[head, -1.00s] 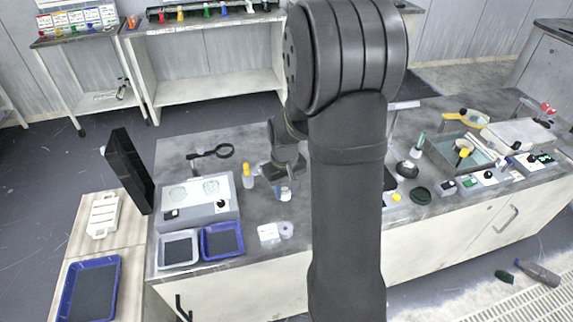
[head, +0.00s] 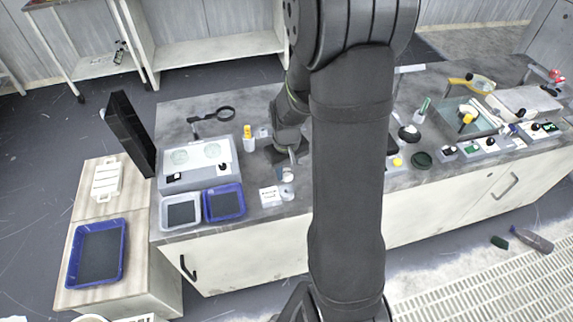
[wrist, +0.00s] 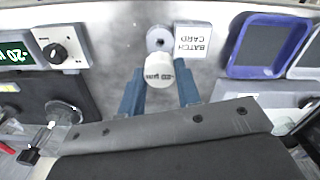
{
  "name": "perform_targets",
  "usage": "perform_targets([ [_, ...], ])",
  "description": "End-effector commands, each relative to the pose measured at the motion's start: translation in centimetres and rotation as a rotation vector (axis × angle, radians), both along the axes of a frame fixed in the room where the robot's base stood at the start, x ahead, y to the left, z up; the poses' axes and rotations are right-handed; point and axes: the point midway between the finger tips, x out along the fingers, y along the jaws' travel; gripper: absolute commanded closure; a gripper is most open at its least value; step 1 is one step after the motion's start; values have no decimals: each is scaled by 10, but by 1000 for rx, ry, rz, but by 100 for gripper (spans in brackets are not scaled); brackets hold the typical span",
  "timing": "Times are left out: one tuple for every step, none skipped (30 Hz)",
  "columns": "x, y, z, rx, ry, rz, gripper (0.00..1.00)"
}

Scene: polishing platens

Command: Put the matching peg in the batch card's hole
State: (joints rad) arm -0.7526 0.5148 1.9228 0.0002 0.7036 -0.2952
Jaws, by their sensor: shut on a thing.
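My gripper (wrist: 158,84) is shut on a white round-topped peg (wrist: 158,68) with small dark print on its top, which reads upside down. The peg also shows in the head view (head: 287,175), below the dark wrist. The white batch card (wrist: 193,42) lies flat on the bench. A grey round piece (wrist: 160,38) with a darker centre sits beside it. In the head view the card (head: 269,197) and the round piece (head: 286,193) lie near the bench's front edge. The peg is just short of the round piece and apart from the card. Its lower end is hidden.
A blue tray (head: 241,210) and a white tray (head: 163,222) stand left of the card. Behind them is a grey box (head: 230,178) with two pale discs, and a yellow-capped bottle (head: 248,140). In the wrist view a dial unit (wrist: 60,48) stands at left.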

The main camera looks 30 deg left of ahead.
Motion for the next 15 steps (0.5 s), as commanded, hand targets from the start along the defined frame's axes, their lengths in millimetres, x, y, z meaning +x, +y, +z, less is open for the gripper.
perform_targets([
  [-1, -1, -6, -2, 2, 0, 91],
  [-1, -1, -9, -1, 2, 0, 91],
  [-1, -1, -13, -2, 2, 0, 91],
  [-1, -1, -16, -2, 2, 0, 91],
  [0, 0, -18, -1, 2, 0, 91],
  [0, 0, -22, -1, 2, 0, 91],
  [0, 0, -24, -1, 2, 0, 91],
  [0, 0, -26, -2, 2, 0, 91],
  [0, 0, -29, -1, 2, 0, 91],
  [0, 0, -30, -1, 0, 0, 91],
  [0, 0, -32, -1, 0, 0, 91],
  [0, 0, -33, -1, 0, 0, 91],
  [0, 0, -35, -1, 0, 0, 91],
  [0, 0, -36, -1, 0, 0, 91],
  [0, 0, -36, -1, 0, 0, 91],
])
